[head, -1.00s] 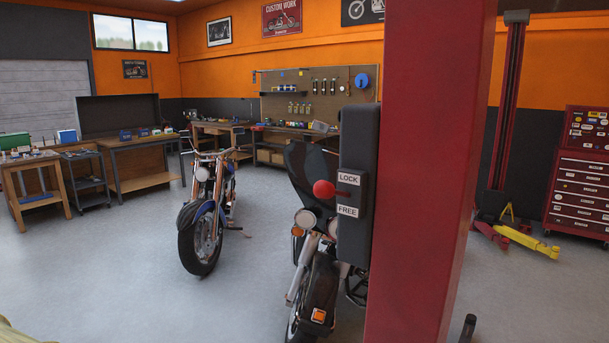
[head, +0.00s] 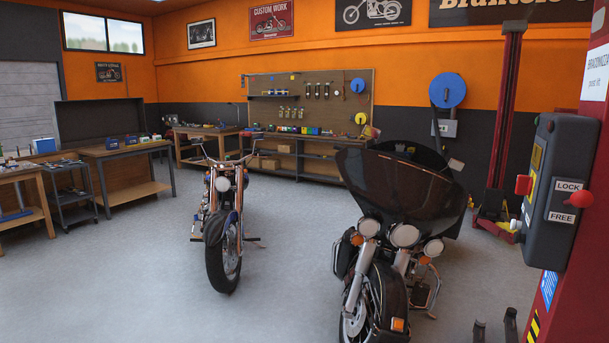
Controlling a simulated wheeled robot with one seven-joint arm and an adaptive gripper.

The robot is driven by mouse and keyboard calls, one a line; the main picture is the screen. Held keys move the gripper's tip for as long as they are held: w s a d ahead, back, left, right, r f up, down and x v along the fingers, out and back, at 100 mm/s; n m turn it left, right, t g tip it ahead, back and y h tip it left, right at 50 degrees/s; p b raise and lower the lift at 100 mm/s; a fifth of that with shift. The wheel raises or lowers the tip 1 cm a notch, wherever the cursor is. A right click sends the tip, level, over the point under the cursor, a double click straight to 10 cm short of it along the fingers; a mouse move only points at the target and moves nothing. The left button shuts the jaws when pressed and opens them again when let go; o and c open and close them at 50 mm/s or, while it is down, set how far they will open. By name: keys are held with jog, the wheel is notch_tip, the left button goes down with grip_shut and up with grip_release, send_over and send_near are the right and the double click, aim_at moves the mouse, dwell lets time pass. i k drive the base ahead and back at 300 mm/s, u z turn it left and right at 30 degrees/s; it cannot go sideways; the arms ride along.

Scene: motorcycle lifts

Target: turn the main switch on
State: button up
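A dark grey control box (head: 561,192) is fixed to a red lift post (head: 583,285) at the right edge of the head view. Its near face has a red ball lever (head: 579,199) between a LOCK label (head: 569,186) and a FREE label (head: 562,217). On the box's left face are a red knob (head: 523,185), a yellow label (head: 536,157) and a small pale part (head: 515,224) lower down. That face is seen at a steep angle; I cannot tell which part is the main switch or how it is set. My gripper is not in view.
A dark motorcycle with a large fairing (head: 400,190) stands left of the post. Another motorcycle (head: 222,225) stands farther left. Dark upright parts (head: 510,325) are low near the post. Workbenches (head: 125,151) line the back and left. The floor at front left (head: 110,285) is clear.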

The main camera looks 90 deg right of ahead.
aim_at(524, 184)
jog(key=i, duration=0.95)
jog(key=z, duration=4.35)
jog(key=i, duration=1)
